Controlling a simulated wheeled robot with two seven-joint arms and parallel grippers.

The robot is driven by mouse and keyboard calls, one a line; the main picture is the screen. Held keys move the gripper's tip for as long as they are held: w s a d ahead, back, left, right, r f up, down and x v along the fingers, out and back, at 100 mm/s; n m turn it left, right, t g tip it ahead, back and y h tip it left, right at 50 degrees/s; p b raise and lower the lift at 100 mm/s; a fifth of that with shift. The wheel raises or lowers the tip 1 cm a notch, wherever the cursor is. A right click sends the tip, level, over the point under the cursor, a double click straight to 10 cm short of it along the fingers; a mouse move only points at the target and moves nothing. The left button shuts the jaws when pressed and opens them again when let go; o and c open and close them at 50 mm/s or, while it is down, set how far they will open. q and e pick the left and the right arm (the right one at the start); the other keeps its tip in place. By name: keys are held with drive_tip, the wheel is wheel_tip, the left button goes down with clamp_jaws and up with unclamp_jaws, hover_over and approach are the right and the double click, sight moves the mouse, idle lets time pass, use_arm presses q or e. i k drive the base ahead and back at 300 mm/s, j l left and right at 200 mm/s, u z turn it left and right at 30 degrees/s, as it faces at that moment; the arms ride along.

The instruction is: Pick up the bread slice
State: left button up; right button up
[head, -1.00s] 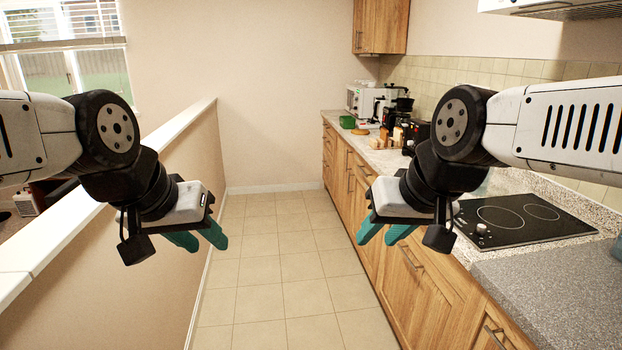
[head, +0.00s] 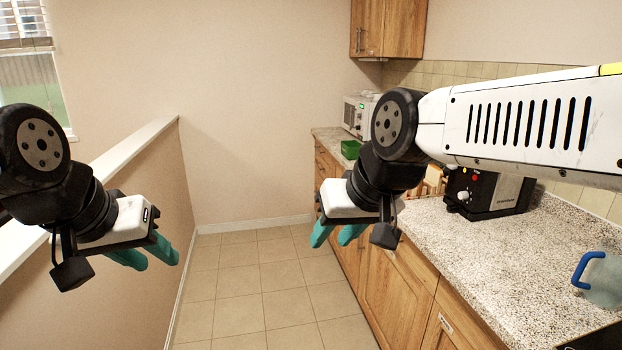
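I cannot make out a bread slice in the head view; my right arm covers part of the counter. My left gripper (head: 153,256) hangs over the floor beside the half wall at left, its teal fingers apart and nothing between them. My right gripper (head: 333,236) is in front of the wooden cabinets, near the counter's front edge, with its teal fingers apart and empty. Neither gripper touches anything.
The speckled counter (head: 480,265) runs along the right. On it are a black toaster-like appliance (head: 489,193), a green container (head: 351,149), a white microwave (head: 358,114) and a blue-handled item (head: 584,268). The tiled floor (head: 255,280) ahead is clear.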

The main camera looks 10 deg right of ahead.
sight(434, 174)
drive_tip(key=i+z, duration=0.1)
drive_tip(key=i, duration=0.55)
drive_tip(key=i+j+z, duration=0.1)
drive_tip(key=i, duration=0.5)
drive_tip(key=i+z, duration=0.5)
drive_tip(key=z, duration=0.2)
drive_tip(key=i+z, duration=0.2)
drive_tip(key=z, duration=0.15)
drive_tip(key=i+l+z, duration=0.1)
drive_tip(key=i+z, duration=0.5)
